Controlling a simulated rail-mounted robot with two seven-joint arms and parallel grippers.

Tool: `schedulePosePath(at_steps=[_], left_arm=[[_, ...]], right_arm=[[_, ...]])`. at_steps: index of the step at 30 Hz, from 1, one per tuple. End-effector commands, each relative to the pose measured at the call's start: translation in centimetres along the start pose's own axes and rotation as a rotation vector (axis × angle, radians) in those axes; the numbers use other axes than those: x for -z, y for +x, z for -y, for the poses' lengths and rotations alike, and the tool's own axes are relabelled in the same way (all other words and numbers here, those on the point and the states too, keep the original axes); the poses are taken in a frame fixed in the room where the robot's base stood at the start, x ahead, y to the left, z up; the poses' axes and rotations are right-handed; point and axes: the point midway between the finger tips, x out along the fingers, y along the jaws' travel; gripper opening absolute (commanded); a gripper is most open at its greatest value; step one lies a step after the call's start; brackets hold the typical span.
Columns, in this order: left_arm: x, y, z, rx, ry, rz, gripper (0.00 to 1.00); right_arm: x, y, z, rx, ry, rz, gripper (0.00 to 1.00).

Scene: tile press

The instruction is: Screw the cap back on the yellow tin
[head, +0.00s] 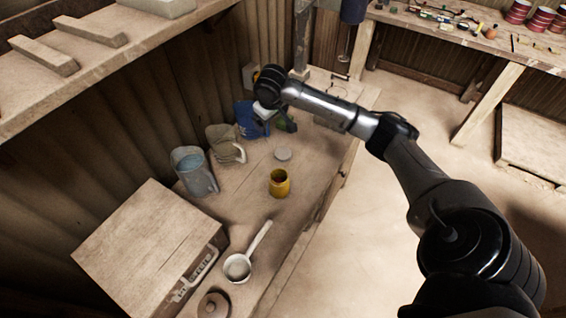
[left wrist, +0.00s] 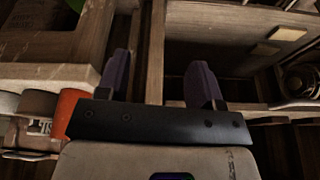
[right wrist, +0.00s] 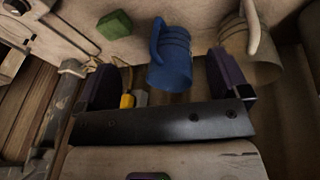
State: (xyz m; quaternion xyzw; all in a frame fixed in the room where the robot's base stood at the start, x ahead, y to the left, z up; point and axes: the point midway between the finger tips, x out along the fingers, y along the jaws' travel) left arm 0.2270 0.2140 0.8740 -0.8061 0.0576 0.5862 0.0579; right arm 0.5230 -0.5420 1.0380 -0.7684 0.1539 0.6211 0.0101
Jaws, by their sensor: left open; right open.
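The yellow tin (head: 279,185) stands upright on the bench in the head view, its dark round mouth uncovered. A pale grey disc (head: 283,154) lies flat behind it; I cannot tell whether it is the cap. My right gripper (right wrist: 165,82) is open, its two purple fingers apart. It is over the back of the bench, beyond the tin, near a blue mug (right wrist: 171,60), with no object clearly held. My left gripper (left wrist: 160,78) is open in front of wooden framing, away from the tin and outside the head view. Neither wrist view shows the tin.
A blue-grey jug (head: 194,174) and a beige jug (head: 226,148) stand along the wall. A green block (right wrist: 115,25) lies near the blue mug. A white ladle-like pan (head: 238,267), a brown lid (head: 213,305) and a wooden box (head: 145,240) are nearer. Bench around the tin is clear.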

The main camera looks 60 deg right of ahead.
Motion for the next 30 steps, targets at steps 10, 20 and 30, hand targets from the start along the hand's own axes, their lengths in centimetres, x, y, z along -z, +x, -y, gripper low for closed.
schedulePosePath(at_steps=[10,20,30], left_arm=[[-0.2,0.5,0.2,0.006,0.007,-0.001,0.61],[-0.3,0.6,0.4,0.010,0.013,0.001,0.61],[-0.4,1.0,0.2,0.006,0.007,0.000,0.61]], right_arm=[[-2.3,2.1,-2.8,0.112,0.409,0.244,0.94],[-2.5,2.3,-2.7,0.122,0.456,0.269,0.94],[-3.0,4.2,-2.3,0.121,0.453,0.270,0.94]])
